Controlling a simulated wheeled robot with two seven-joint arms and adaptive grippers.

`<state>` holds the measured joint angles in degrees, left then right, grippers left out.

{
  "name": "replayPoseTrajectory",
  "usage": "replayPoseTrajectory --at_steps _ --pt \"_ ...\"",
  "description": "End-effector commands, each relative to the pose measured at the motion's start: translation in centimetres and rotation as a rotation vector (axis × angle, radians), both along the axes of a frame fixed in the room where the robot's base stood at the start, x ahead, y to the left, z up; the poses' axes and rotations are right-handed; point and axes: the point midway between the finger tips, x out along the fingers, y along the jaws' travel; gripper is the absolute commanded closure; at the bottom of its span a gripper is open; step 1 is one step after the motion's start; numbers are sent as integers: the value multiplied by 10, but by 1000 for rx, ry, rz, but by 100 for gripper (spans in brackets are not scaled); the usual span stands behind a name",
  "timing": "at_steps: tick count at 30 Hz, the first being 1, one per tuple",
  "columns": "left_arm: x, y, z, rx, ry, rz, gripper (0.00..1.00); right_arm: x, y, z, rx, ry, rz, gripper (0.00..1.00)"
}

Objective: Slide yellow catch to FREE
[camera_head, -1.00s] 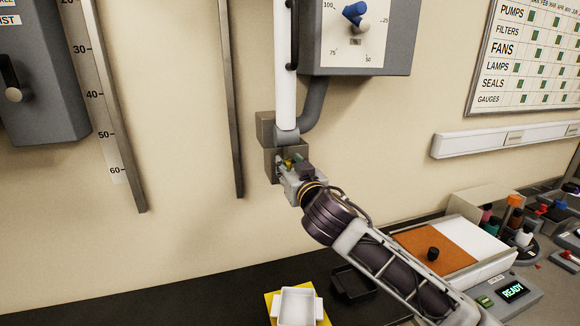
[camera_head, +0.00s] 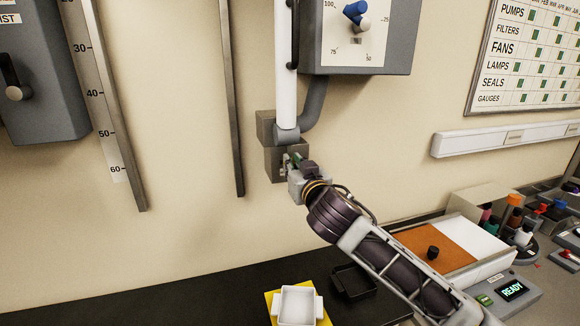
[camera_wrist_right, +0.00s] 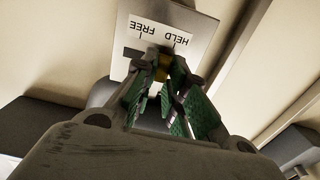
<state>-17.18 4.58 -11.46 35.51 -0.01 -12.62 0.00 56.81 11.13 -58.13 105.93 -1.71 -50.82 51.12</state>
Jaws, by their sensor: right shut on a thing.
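The yellow catch (camera_wrist_right: 162,72) is between the fingertips of my right gripper (camera_wrist_right: 163,65) in the right wrist view. The fingers are shut on it, and they partly cover it. It sits on a grey plate (camera_wrist_right: 198,40) with a white label (camera_wrist_right: 160,34) reading HELD and FREE, upside down here. A dark slot (camera_wrist_right: 131,53) shows on the FREE side of the catch. In the head view my right gripper (camera_head: 292,163) is at the front of the grey block (camera_head: 275,165) below the white tube, and the catch is hidden. My left gripper is not in view.
A white vertical tube (camera_head: 286,80) and a grey dial box (camera_head: 360,35) are above the block. A white tray (camera_head: 298,306) on a yellow base and a black tray (camera_head: 353,281) stand on the dark bench.

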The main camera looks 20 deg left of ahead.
Motion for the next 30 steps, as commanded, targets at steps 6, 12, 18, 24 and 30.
replayPoseTrajectory --at_steps 6,12,18,24,30 --pt "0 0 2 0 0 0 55 17 -24 -1 -1 3 -5 100" --pt "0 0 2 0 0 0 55 21 -30 0 0 0 -5 100" --pt "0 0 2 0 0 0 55 21 -30 1 0 0 -6 82" --pt "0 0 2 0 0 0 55 20 -30 0 0 0 -5 64" --pt "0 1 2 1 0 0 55 20 -29 0 0 0 -3 64"
